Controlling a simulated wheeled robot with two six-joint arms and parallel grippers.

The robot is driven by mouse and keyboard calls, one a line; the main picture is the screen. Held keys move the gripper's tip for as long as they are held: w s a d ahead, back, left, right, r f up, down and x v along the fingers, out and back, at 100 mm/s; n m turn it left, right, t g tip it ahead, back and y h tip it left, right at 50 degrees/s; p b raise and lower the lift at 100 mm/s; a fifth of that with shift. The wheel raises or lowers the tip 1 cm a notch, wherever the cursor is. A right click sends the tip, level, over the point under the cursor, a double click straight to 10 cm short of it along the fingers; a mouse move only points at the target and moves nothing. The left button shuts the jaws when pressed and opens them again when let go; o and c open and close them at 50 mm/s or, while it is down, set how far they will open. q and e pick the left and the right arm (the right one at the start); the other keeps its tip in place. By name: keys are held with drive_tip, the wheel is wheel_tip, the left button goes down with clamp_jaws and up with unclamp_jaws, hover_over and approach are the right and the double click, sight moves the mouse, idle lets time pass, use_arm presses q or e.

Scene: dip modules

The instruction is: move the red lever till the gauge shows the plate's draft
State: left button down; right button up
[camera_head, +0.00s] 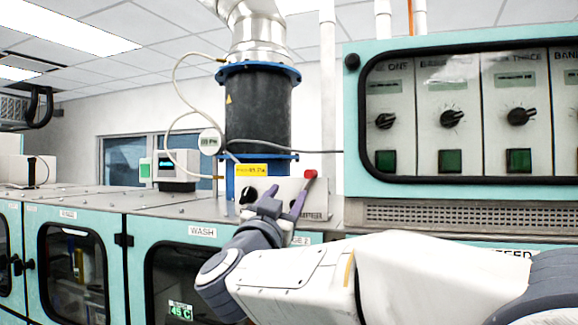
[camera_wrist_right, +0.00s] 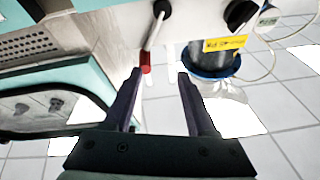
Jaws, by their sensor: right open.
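The red lever (camera_head: 310,175) stands on a small grey control box at the foot of a dark duct; its red grip also shows in the right wrist view (camera_wrist_right: 146,62), on a pale shaft. My right gripper (camera_head: 284,196) is open in front of the box. In the wrist view (camera_wrist_right: 159,76) the red grip is near the left fingertip, inside the opening's line; I cannot tell whether they touch. The round white gauge (camera_head: 209,141) hangs left of the duct, its reading too small to tell. The yellow plate (camera_head: 251,171) has print too small to read surely. My left gripper is not in view.
A black knob (camera_head: 249,195) is on the same box, left of the lever. The blue-flanged duct (camera_head: 258,112) rises behind. A teal panel with several knobs (camera_head: 519,116) stands at right. A grey display unit (camera_head: 177,169) sits at left on the bench top (camera_head: 110,203).

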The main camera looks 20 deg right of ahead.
drive_tip(key=d+m+h, duration=0.1)
drive_tip(key=d+r+m+g+h, duration=0.1)
drive_tip(key=shift+s+d+r+g+h, duration=0.1)
drive_tip(key=shift+d+r+g+h, duration=0.1)
drive_tip(key=shift+r+g+h, duration=0.1)
drive_tip(key=p+x, duration=0.5)
drive_tip(key=x, duration=0.4)
drive_tip(key=shift+a+r+p, duration=0.1)
drive_tip(key=shift+p, duration=0.25)
drive_tip(key=shift+w+d, duration=0.3)
drive_tip(key=shift+w, duration=0.1)
clamp_jaws()
